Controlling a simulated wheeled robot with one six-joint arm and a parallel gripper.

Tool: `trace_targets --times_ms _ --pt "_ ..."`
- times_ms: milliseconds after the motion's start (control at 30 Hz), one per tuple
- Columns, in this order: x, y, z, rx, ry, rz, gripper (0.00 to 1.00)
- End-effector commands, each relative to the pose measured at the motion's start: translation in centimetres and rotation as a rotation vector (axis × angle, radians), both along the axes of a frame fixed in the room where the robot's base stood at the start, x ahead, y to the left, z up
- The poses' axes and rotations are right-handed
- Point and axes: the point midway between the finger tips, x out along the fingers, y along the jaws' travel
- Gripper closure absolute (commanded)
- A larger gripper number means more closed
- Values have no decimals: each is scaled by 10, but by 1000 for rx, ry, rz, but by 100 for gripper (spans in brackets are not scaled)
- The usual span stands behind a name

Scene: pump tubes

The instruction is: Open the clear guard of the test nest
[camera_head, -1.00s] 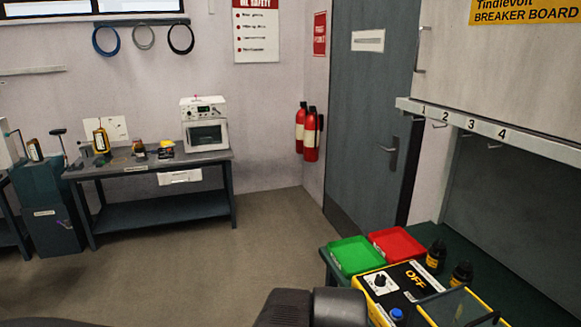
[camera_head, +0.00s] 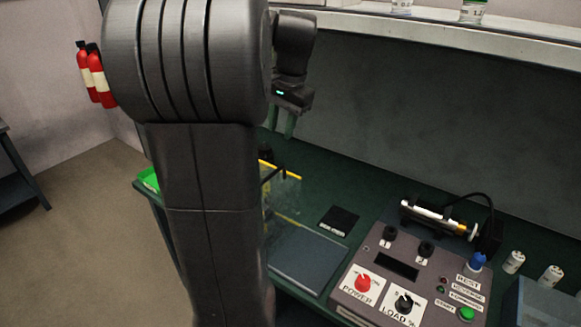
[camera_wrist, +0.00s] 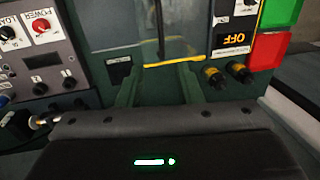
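The clear guard (camera_head: 285,195) of the test nest has yellow edging and stands on the green bench, partly hidden behind my arm in the head view. It also shows in the wrist view (camera_wrist: 125,30) with a yellow edge and a dark upright bar, possibly its handle (camera_wrist: 160,32). I cannot tell for sure whether the guard is fully down. My gripper (camera_head: 281,122) points down above the bench, behind and above the guard in the head view. In the wrist view its two green fingers (camera_wrist: 158,88) are apart with nothing between them, near the yellow edge.
A grey control box (camera_head: 410,275) with knobs stands right of the guard, with a syringe-like pump (camera_head: 435,215) behind it.

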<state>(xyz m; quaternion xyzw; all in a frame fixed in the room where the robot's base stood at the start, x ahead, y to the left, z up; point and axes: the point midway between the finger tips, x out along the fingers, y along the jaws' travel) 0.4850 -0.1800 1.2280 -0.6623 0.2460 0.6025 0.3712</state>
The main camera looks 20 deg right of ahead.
Motion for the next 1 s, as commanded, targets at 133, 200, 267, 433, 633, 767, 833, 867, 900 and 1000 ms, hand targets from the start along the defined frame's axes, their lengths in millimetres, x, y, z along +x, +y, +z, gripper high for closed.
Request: trace_targets --times_ms 133,200,267,433,633,767,833,867,900,1000 --pt "3 1 -11 2 2 -3 67" --pt "4 3 -22 2 4 -2 67" --pt "6 4 -34 3 5 -1 67" --pt "11 9 -71 3 5 0 67" --pt "17 13 -108 1 4 0 67" --pt "20 15 -124 1 2 -1 67" --pt "21 16 -129 1 1 0 67" --pt "21 16 -130 0 0 0 67" --pt "21 16 -132 0 -1 0 67" --pt "21 16 -134 0 -1 0 67"
